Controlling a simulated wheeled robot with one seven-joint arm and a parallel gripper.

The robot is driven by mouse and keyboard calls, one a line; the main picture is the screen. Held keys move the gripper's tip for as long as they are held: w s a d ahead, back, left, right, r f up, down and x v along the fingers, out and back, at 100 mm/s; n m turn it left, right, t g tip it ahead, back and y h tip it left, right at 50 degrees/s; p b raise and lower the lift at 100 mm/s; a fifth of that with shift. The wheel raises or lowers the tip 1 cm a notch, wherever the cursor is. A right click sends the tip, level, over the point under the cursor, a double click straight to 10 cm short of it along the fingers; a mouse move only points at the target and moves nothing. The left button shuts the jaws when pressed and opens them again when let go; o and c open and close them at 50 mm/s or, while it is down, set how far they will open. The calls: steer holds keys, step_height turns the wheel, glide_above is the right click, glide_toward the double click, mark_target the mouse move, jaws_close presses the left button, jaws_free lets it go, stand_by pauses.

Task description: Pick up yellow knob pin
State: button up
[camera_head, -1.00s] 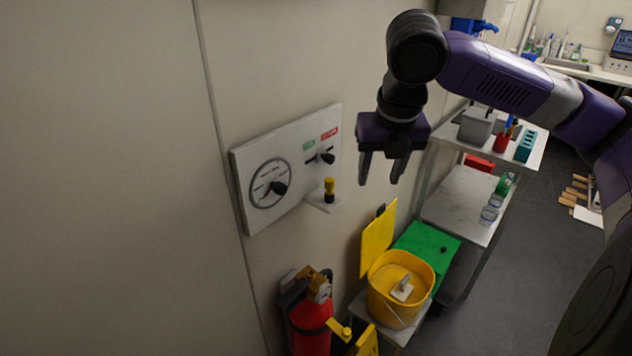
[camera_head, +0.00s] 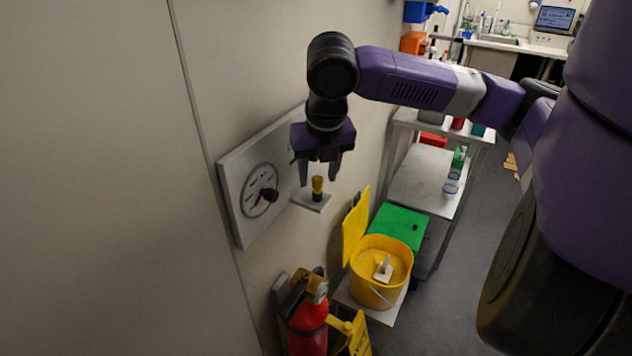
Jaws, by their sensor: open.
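The yellow knob pin (camera_head: 317,185) stands upright on a small white shelf (camera_head: 311,201) that juts from the wall panel. It has a yellow top and a dark lower part. My gripper (camera_head: 318,173) points down with its jaws open, and its fingertips appear around the pin's top or just above it. I cannot tell the exact depth between the fingers and the pin. The white panel (camera_head: 238,178) carries a round dial (camera_head: 259,190) with a dark knob. My gripper hides the panel's upper right part.
Below stand a yellow bucket (camera_head: 379,270), a green lid or board (camera_head: 398,226) and a red fire extinguisher (camera_head: 306,325). A yellow upright board (camera_head: 355,227) leans near the wall. A shelved trolley (camera_head: 424,181) stands behind to the right.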

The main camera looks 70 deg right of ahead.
steer(key=shift+x, duration=1.35)
jaws_close()
steer(key=shift+d+r, duration=0.1)
steer(key=shift+r, duration=0.05)
